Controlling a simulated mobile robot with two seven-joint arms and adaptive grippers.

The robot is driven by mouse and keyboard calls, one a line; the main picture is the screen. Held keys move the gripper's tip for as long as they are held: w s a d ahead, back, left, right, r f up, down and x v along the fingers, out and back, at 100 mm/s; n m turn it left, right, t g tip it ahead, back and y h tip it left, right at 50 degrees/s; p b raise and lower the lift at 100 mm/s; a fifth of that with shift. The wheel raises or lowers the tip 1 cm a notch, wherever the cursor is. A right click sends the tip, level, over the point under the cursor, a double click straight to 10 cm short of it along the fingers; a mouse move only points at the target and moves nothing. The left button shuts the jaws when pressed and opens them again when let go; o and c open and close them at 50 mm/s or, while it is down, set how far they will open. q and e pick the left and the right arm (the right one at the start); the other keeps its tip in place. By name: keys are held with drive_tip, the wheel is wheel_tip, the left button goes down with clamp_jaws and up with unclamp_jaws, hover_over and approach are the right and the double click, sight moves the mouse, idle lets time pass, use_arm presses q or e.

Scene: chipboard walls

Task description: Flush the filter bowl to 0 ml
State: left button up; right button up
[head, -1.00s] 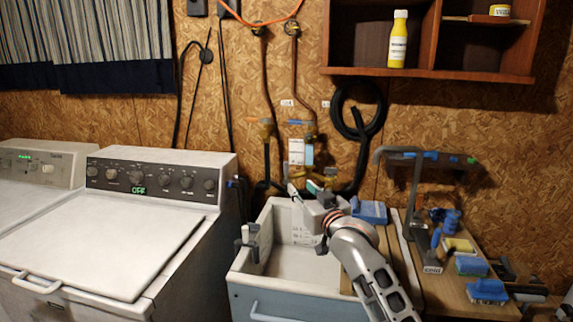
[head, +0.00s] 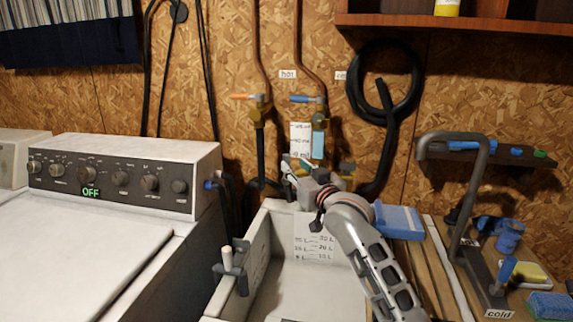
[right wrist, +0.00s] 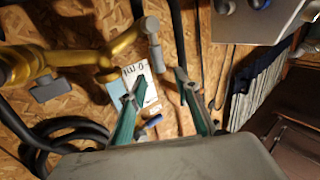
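A marked white card (head: 299,138) hangs on the chipboard wall. A light-blue section, apparently the filter bowl (head: 318,146), shows beside it under the cold valve. Brass fittings (head: 346,170) sit just below; they also show in the right wrist view (right wrist: 92,52) with a grey knob (right wrist: 152,25). There the card (right wrist: 143,85) reads "0 ml". My right gripper (head: 292,166) is in front of the wall below the card. In the right wrist view its fingers (right wrist: 157,90) are apart with nothing held between them. The wrist partly hides the lower fittings.
A black hose coil (head: 408,95) hangs to the right. A blue box (head: 400,221) stands beside my wrist. The washer (head: 120,170) is left.

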sight(288, 161)
drive_tip(key=x, duration=0.2)
drive_tip(key=b+x, duration=0.1)
drive_tip(key=x, duration=0.3)
drive_tip(key=shift+w+f+b, duration=0.15)
drive_tip(key=shift+f+b, duration=0.15)
drive_tip(key=shift+x, duration=0.85)
drive_tip(key=shift+r, duration=0.15)
clamp_jaws()
